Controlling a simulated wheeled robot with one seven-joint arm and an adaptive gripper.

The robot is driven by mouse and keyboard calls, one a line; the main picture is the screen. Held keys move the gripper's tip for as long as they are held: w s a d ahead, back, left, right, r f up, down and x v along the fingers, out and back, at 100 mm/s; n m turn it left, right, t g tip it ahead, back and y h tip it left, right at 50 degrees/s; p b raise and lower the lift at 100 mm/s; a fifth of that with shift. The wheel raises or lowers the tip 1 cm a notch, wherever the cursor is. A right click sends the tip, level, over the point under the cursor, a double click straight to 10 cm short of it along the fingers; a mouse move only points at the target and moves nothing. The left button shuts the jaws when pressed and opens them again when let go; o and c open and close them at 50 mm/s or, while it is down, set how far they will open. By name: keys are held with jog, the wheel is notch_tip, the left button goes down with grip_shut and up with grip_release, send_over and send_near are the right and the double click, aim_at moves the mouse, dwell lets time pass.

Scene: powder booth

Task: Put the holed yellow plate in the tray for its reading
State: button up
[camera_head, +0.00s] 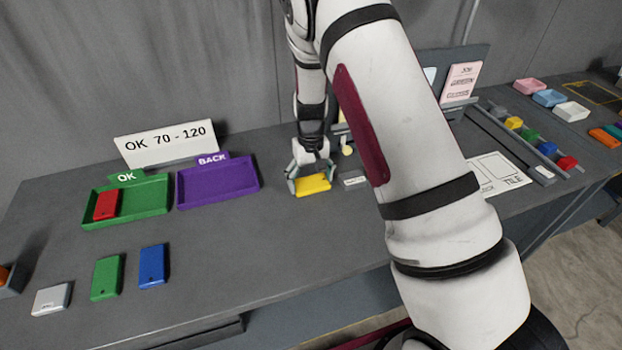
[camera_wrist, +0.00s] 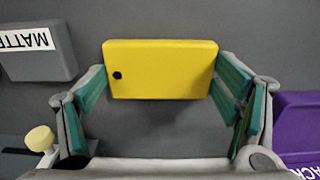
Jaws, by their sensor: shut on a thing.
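The yellow plate (camera_head: 313,185), with a dark hole near one end, is between the fingers of my gripper (camera_head: 310,178), right of the purple tray. The wrist view shows the plate (camera_wrist: 160,68) gripped by its two ends between green finger pads (camera_wrist: 165,85). I cannot tell whether it touches the table. The green tray (camera_head: 155,208) marked OK holds a red plate (camera_head: 107,205). The purple tray (camera_head: 232,187) marked BACK is empty; its edge shows in the wrist view (camera_wrist: 298,104). A sign (camera_head: 165,145) behind them reads "OK 70 - 120". No reading is visible.
Green (camera_head: 106,278), blue (camera_head: 153,266) and light grey (camera_head: 50,300) plates lie at the front left. A grey block (camera_wrist: 38,62) with a partly visible label is near the gripper. My arm hides the middle. Colored blocks and small trays stand right.

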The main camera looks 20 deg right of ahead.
jog(key=shift+f, duration=0.1)
jog(key=o, duration=1.2)
